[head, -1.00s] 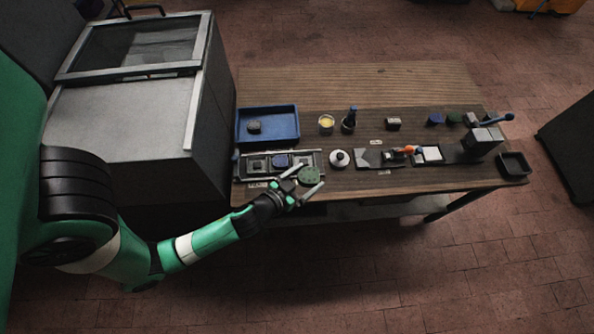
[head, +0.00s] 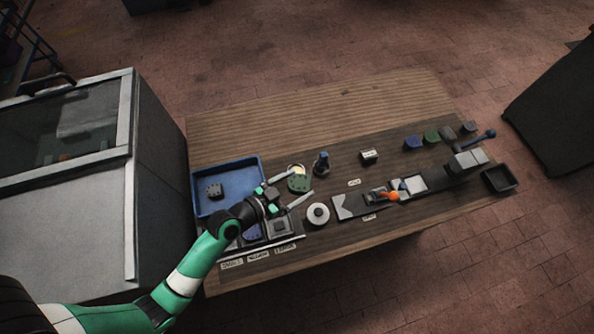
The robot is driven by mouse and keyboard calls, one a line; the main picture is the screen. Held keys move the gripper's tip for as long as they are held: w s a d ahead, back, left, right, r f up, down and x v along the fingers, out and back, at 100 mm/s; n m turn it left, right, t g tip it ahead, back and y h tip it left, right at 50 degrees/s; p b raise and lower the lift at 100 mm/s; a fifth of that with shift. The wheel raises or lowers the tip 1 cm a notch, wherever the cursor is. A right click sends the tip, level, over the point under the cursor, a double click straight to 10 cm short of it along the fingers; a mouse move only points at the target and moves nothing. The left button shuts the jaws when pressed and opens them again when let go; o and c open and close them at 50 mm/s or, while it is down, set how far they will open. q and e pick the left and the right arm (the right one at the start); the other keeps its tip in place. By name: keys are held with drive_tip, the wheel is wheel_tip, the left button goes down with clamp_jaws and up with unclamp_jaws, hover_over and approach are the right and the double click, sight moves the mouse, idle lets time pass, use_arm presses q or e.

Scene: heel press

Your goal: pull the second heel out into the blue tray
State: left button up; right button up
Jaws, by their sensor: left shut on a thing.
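My left gripper (head: 299,184) is shut on a green heel (head: 299,183), a dotted block held between its two fingers. It is beside the yellow-filled cup, right of the blue tray (head: 262,170). The tray holds one dark grey heel (head: 214,190) in its left part. Below the tray, partly hidden by my left arm, is a row of stations with a blue piece (head: 252,232) and, to its right, a bare grey station (head: 280,227). My right gripper is not in view.
The yellow-filled cup (head: 295,168) and a dark bottle (head: 321,164) stand close to the held heel. A round white-topped knob (head: 318,214) is to the right. Farther right are a press with a blue-knobbed lever (head: 470,158) and a small black tray (head: 500,178). The table's back strip is clear.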

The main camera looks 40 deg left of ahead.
use_arm(q)
drive_tip(key=s+a+f+n+y+b, duration=0.1)
drive_tip(key=s+a+f+n+y, duration=0.15)
drive_tip(key=a, duration=0.35)
drive_tip(key=s+a+f+n+y+b, duration=0.1)
drive_tip(key=s+a+f+b, duration=0.15)
drive_tip(key=a, duration=0.45)
drive_tip(key=s+a+f+n+y+b, duration=0.1)
drive_tip(key=s+a+f+y, duration=0.1)
drive_tip(key=s+a+f, duration=0.3)
drive_tip(key=shift+h, duration=0.25)
drive_tip(key=shift+w+a+f+b, duration=0.35)
drive_tip(key=shift+w+f+b, duration=0.25)
drive_tip(key=shift+f+b, duration=0.25)
drive_tip(key=shift+w+a+f+b, duration=0.35)
drive_tip(key=shift+w+f+b, duration=0.25)
drive_tip(key=shift+f+b, duration=0.25)
drive_tip(key=shift+f+b, duration=0.1)
drive_tip(key=shift+b, duration=0.2)
drive_tip(key=shift+f, duration=0.15)
drive_tip(key=shift+f+b, duration=1.9)
drive_tip(key=shift+b, duration=0.4)
